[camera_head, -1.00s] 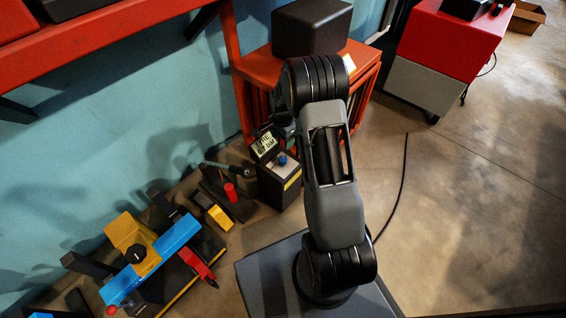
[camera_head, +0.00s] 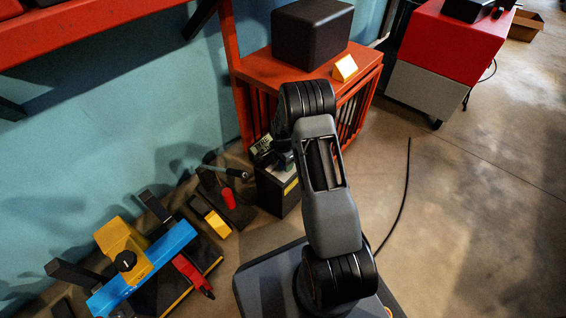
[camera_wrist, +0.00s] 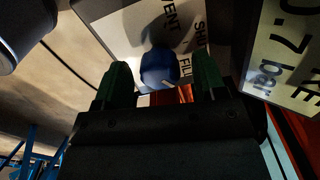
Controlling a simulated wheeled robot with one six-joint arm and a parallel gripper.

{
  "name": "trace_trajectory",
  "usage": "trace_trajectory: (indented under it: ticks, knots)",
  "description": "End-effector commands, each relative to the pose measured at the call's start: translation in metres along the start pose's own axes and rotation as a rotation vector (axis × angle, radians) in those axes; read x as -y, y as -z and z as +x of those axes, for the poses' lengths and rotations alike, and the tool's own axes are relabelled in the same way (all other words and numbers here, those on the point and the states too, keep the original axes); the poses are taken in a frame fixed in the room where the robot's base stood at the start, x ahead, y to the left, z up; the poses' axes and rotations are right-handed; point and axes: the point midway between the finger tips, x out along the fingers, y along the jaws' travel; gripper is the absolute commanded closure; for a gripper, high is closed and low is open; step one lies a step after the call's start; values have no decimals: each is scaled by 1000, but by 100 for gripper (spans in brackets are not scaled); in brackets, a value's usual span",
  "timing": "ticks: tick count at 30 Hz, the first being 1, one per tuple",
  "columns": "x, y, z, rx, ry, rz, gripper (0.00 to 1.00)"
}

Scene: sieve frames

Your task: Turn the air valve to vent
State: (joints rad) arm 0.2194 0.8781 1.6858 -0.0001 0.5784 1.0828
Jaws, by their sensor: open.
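The air valve has a blue knob (camera_wrist: 158,66) on a pale label plate (camera_wrist: 122,28) in the wrist view. The words VENT, SHUT and FILL are printed around the knob. I cannot tell clearly which word it points to. My gripper (camera_wrist: 163,80) is open, with one green fingertip on each side of the knob. I cannot tell whether the fingertips touch it. In the head view the dark valve box (camera_head: 277,190) stands on the floor below my gripper (camera_head: 284,157); the knob is hidden there.
In the head view, a black base with a red post (camera_head: 228,195) and a yellow block (camera_head: 217,223) stand left of the box. An orange cabinet (camera_head: 313,62) stands behind it.

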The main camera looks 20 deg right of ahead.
Motion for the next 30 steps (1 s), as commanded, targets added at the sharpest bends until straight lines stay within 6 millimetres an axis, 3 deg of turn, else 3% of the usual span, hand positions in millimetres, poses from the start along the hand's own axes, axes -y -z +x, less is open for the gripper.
trace_trajectory:
  ticks: [6, 21, 30]
  knots:
    - [0, 0, 0, 0, 0, 0, 36]
    - [0, 0, 0, -1, 1, 0, 84]
    - [0, 0, -1, -1, 1, -46, 84]
